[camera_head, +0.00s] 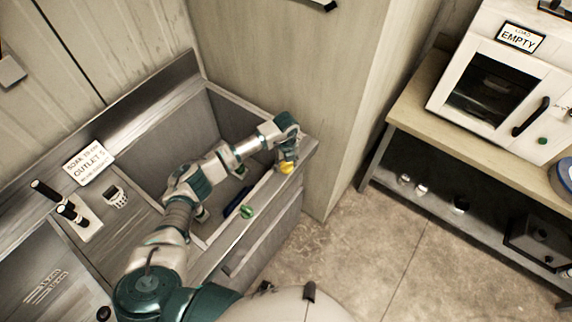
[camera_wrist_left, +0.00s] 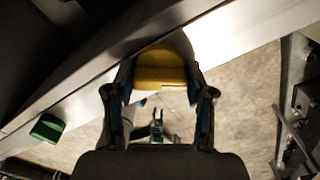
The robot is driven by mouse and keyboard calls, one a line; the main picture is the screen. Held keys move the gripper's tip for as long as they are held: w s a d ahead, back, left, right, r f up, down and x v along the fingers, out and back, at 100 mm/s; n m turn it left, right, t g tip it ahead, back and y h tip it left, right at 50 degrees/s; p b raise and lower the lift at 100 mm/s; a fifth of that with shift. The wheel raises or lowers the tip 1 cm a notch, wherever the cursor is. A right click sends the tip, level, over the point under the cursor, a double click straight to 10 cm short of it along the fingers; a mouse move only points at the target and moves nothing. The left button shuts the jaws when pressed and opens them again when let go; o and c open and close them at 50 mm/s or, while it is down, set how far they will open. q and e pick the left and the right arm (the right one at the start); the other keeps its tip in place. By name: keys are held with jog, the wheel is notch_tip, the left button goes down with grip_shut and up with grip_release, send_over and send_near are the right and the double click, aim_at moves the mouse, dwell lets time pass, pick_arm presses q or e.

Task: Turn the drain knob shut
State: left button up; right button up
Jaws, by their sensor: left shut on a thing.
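A yellow knob (camera_head: 287,168) sits on the front rim of the sink at its right end. My left gripper (camera_head: 288,158) reaches over the basin and is shut on this knob. In the left wrist view the yellow knob (camera_wrist_left: 163,70) lies between the two fingers of the gripper (camera_wrist_left: 160,95), at the metal rim. A green knob (camera_head: 247,211) is on the same front face further left; it also shows in the left wrist view (camera_wrist_left: 47,128). No label tells me which knob is the drain.
A wooden panel stands right of the sink. A bench with a white oven (camera_head: 500,80) marked EMPTY is at the right. Floor between is clear.

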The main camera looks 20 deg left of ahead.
pick_arm(q)
jog(key=m+b, duration=0.1)
jog(key=m, duration=0.2)
jog(key=shift+w+f+m+b, duration=0.1)
jog(key=shift+m+b, duration=0.2)
jog(key=shift+m, duration=0.1)
jog(key=m+b, duration=0.2)
jog(key=m, duration=0.3)
jog(key=shift+m+b, duration=0.4)
jog(key=shift+m, duration=0.3)
jog(key=shift+m+b, duration=0.4)
jog(key=shift+m, duration=0.3)
pick_arm(e)
jog(key=shift+w+a+f, duration=0.1)
jog(key=shift+w+f, duration=0.25)
jog(key=shift+f, duration=0.4)
jog(key=shift+w+a+f, duration=0.15)
jog(key=shift+w+f, duration=0.25)
jog(key=shift+f, duration=0.3)
jog(key=shift+w+a+f, duration=0.1)
jog(key=shift+w+f, duration=0.25)
jog(key=shift+f, duration=0.4)
pick_arm(q)
jog(key=o, duration=1.2)
jog(key=shift+c, duration=0.2)
